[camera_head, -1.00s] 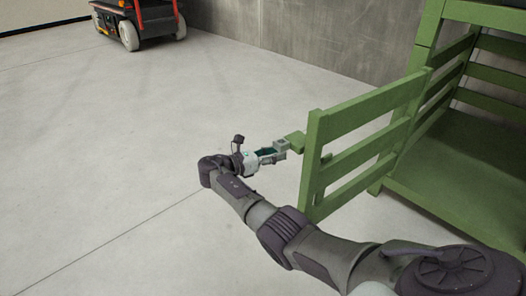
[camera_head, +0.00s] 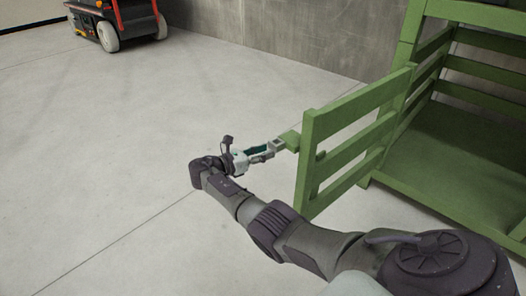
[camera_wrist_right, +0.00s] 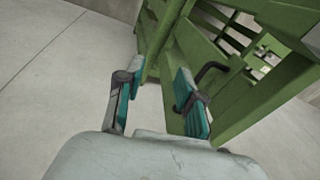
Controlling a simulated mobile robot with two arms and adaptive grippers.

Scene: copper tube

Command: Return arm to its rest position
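My right gripper (camera_head: 274,148) is at the end of my right arm, which reaches in from the lower right of the head view. Its tip is at a small green block (camera_head: 290,140) beside the swung-out green slatted gate (camera_head: 345,145). In the right wrist view my right gripper (camera_wrist_right: 158,78) has its two teal-padded fingers spread apart. Green framework (camera_wrist_right: 165,45) shows beyond and between them. I cannot tell whether a finger touches it. My left gripper is not in view.
The green slatted crate (camera_head: 455,165) stands open at the right, joined to the gate. A dark bent handle (camera_wrist_right: 208,72) shows near the right finger. A wheeled machine (camera_head: 108,25) stands far left by the concrete wall (camera_head: 285,35). The floor at left is clear.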

